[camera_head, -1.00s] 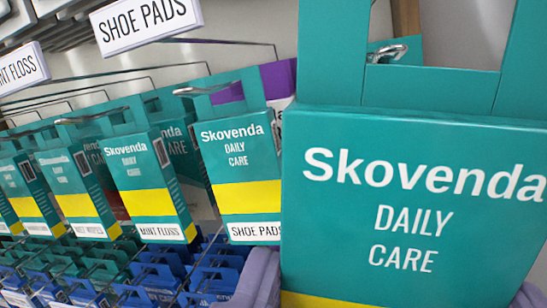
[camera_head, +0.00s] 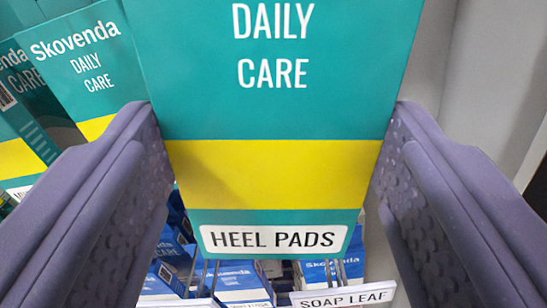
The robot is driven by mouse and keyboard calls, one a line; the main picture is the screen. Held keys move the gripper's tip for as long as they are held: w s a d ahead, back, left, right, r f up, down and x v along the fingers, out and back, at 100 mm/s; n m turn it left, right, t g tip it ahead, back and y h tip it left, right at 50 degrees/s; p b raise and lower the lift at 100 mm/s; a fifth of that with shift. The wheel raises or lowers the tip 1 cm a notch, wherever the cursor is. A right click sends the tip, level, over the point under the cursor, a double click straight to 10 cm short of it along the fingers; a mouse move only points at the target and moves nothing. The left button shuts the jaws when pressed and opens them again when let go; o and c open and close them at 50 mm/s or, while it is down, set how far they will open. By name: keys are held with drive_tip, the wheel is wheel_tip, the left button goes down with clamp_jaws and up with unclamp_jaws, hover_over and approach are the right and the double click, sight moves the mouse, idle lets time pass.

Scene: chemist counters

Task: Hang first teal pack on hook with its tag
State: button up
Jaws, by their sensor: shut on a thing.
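A teal Skovenda pack (camera_head: 272,120) with a yellow band and a "HEEL PADS" label fills the middle of the view. Its top, its hanging loop and any hook there are out of the frame. My gripper (camera_head: 275,150) has one purple finger on each side of this pack, at about the height of the yellow band. The fingers are shut on its side edges. The pack looks nearly upright.
Other teal packs (camera_head: 82,72) hang close by on the left. Blue packs (camera_head: 235,283) sit below, with a white "SOAP LEAF" tag (camera_head: 344,296) in front. A plain grey panel (camera_head: 497,75) is on the right.

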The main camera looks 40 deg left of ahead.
drive_tip(key=shift+x, duration=2.75)
drive_tip(key=shift+w+a+f, duration=0.3)
drive_tip(key=shift+w, duration=0.1)
drive_tip(key=shift+w+a+b, duration=0.15)
drive_tip(key=shift+w+b, duration=0.05)
drive_tip(key=shift+b, duration=0.25)
drive_tip(key=o, duration=1.1)
